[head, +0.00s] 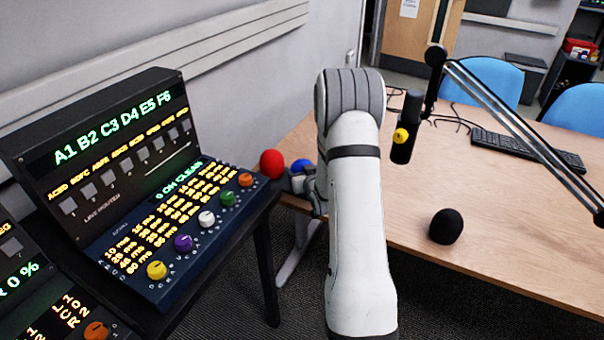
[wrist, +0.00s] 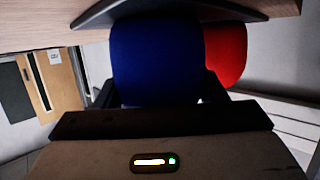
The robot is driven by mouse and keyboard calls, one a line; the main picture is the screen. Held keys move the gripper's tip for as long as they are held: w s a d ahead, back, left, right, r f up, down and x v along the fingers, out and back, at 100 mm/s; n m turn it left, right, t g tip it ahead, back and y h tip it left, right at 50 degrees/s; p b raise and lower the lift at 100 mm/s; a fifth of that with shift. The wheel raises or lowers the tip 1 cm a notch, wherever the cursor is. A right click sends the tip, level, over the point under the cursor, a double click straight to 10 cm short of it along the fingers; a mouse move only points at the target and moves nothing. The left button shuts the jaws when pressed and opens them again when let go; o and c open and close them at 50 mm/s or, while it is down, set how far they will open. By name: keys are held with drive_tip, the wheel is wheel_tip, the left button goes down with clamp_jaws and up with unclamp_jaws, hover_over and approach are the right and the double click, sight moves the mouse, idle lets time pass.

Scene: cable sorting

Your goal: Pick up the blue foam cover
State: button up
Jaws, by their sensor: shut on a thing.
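The blue foam cover (head: 303,164) shows in the head view at the left end of the wooden table, mostly hidden behind my arm. In the wrist view the blue foam cover (wrist: 156,60) fills the upper middle, large and close. My gripper (head: 309,192) is at the table's left edge, shut on the blue foam cover. In the wrist view one dark finger crosses the top of the cover and the gripper body lies below it. Whether the cover touches the table is hidden.
A red foam cover (head: 271,163) is just left of the blue one, and shows behind it in the wrist view (wrist: 226,55). A black foam cover (head: 446,227) sits on the wooden table (head: 500,250). A microphone (head: 406,128) on a boom arm and a control console (head: 110,150) flank my arm.

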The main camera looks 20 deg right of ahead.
wheel_tip(320, 180, up, 10)
idle(0.6)
idle(0.5)
